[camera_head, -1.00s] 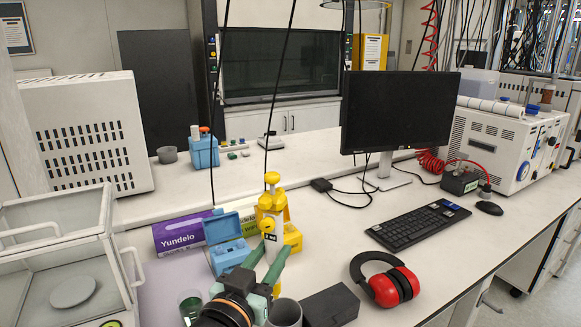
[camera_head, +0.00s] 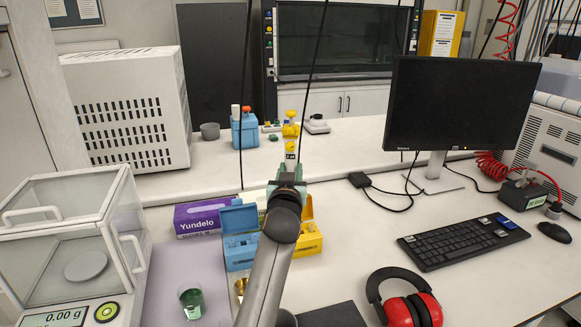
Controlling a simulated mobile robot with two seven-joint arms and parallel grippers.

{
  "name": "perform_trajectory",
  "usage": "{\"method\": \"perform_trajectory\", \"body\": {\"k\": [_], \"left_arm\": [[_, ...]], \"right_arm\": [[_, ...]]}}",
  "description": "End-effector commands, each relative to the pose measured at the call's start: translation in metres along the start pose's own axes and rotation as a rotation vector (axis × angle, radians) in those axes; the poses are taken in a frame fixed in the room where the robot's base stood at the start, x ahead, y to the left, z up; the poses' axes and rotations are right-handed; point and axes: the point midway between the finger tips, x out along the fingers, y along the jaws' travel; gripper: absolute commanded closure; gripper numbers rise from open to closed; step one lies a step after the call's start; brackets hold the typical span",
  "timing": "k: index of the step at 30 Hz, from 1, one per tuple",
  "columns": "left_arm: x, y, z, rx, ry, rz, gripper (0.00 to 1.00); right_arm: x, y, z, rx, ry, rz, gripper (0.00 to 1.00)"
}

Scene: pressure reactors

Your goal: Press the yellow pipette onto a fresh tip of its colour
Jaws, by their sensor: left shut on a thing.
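The yellow pipette (camera_head: 290,131) shows its yellow knob and white-labelled body, upright, above my left gripper (camera_head: 287,188). That gripper is shut on it, and the wrist hides the pipette's lower end. An open yellow tip box (camera_head: 309,243) stands just right of and behind the gripper, partly hidden by my arm. An open blue tip box (camera_head: 240,253) stands to the left. I cannot tell how far the pipette is above the yellow box. My right gripper is not in view.
A purple Yundelo box (camera_head: 200,217) lies behind the blue box. A glass with green liquid (camera_head: 190,304) and a brass-coloured cup (camera_head: 240,289) stand in front. The balance (camera_head: 75,240) is at left; red earmuffs (camera_head: 412,303) and the keyboard (camera_head: 462,241) are at right.

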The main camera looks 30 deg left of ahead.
Motion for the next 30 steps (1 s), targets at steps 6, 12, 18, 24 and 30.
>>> {"method": "perform_trajectory", "body": {"k": [6, 12, 18, 24, 30], "left_arm": [[0.007, -0.002, 0.009, 0.0, 0.001, -0.012, 1.0], [0.006, -0.002, 0.033, 0.001, 0.002, -0.011, 1.0], [0.006, -0.002, 0.062, 0.001, 0.002, -0.011, 1.0], [0.006, -0.001, 0.075, -0.001, 0.003, -0.01, 1.0], [0.006, -0.002, 0.074, 0.0, 0.003, -0.01, 1.0]], "right_arm": [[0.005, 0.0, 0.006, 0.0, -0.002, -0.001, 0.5], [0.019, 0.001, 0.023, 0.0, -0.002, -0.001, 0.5], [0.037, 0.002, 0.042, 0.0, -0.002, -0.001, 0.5], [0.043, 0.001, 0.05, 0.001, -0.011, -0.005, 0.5], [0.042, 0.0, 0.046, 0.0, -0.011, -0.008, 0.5]]}}
